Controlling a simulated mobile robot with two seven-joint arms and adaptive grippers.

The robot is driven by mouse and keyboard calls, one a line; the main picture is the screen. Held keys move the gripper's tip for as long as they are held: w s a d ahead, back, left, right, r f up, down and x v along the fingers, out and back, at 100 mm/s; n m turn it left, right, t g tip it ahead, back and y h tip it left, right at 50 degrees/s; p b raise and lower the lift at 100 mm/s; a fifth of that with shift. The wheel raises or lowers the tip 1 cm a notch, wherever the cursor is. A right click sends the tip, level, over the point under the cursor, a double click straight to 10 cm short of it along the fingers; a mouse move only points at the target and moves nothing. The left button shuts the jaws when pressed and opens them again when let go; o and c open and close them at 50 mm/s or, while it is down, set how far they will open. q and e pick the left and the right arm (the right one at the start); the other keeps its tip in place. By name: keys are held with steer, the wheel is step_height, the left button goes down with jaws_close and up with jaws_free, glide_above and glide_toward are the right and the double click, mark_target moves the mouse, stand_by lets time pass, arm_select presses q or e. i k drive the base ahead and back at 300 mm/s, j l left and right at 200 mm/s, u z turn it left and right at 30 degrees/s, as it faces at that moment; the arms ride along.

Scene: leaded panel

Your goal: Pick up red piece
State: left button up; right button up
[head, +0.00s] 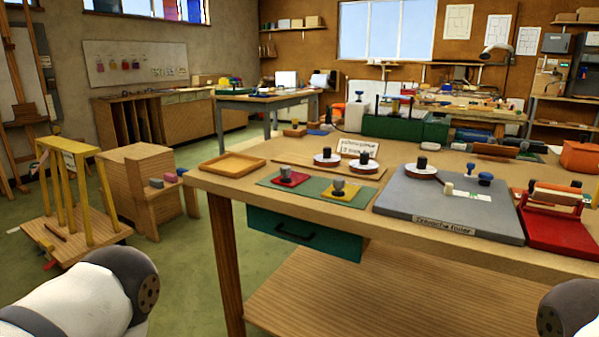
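A red piece (291,181), flat and square with a grey knob on top, lies on the left part of a green mat (318,190) near the front edge of the wooden workbench. A yellow piece (343,195) with a similar grey knob lies on the same mat, to its right and apart from it. Nothing touches the red piece from above. Only rounded links of my two arms show at the bottom left and bottom right corners. Neither of my grippers is in view.
An empty wooden tray (232,165) lies left of the mat. A grey slab (450,208) with knobbed items and a red device (552,228) lie to the right. A yellow-legged stand (88,200) and wooden steps (140,170) stand on the floor left, with floor free before the bench.

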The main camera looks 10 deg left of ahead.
mark_target(290, 178)
steer(key=i+j+z, duration=0.15)
steer(key=j+z, duration=0.2)
steer(key=j, duration=0.35)
steer(key=j+z, duration=0.35)
steer(key=j, duration=0.35)
